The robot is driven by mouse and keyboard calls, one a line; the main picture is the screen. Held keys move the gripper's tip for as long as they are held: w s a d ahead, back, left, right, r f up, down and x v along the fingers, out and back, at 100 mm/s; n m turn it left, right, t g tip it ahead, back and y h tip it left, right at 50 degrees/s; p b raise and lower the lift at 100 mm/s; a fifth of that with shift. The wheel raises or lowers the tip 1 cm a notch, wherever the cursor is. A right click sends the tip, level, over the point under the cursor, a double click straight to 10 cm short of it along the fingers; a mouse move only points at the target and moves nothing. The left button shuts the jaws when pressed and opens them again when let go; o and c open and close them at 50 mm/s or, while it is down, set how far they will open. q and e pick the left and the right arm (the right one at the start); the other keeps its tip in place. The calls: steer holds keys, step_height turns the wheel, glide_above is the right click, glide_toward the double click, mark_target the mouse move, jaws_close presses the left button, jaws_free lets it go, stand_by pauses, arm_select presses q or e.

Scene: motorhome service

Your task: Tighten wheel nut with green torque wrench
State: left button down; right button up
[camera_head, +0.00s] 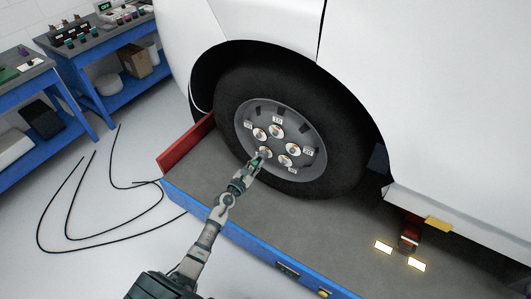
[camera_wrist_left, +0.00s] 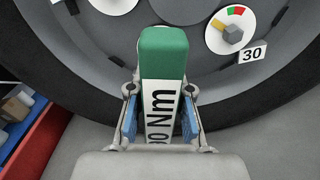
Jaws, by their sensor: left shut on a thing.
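The wheel (camera_head: 277,135) of the white motorhome has a grey rim with several round nut positions and number labels. My left gripper (camera_head: 257,163) reaches the lower left part of the rim. In the left wrist view my left gripper (camera_wrist_left: 161,110) is shut on the green torque wrench (camera_wrist_left: 163,55), which has a green end and a white band reading "Nm". The wrench points toward the rim; its far end and any contact with a nut are hidden. A nut position with a red and green gauge (camera_wrist_left: 231,32) and a "30" label shows beside it. My right gripper is not in view.
The wheel stands on a grey platform with a blue edge (camera_head: 240,240) and a red end plate (camera_head: 186,144). Blue workbenches (camera_head: 110,93) stand at the upper left. Black cables (camera_head: 95,243) lie on the floor at left.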

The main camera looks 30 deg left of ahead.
mark_target(252, 169)
arm_select(q)
steer(key=shift+s+a, duration=0.15)
steer(key=shift+s, duration=1.2)
steer(key=shift+s, duration=0.35)
steer(key=s, duration=0.3)
steer(key=shift+s+a+p, duration=0.15)
steer(key=shift+p, duration=0.2)
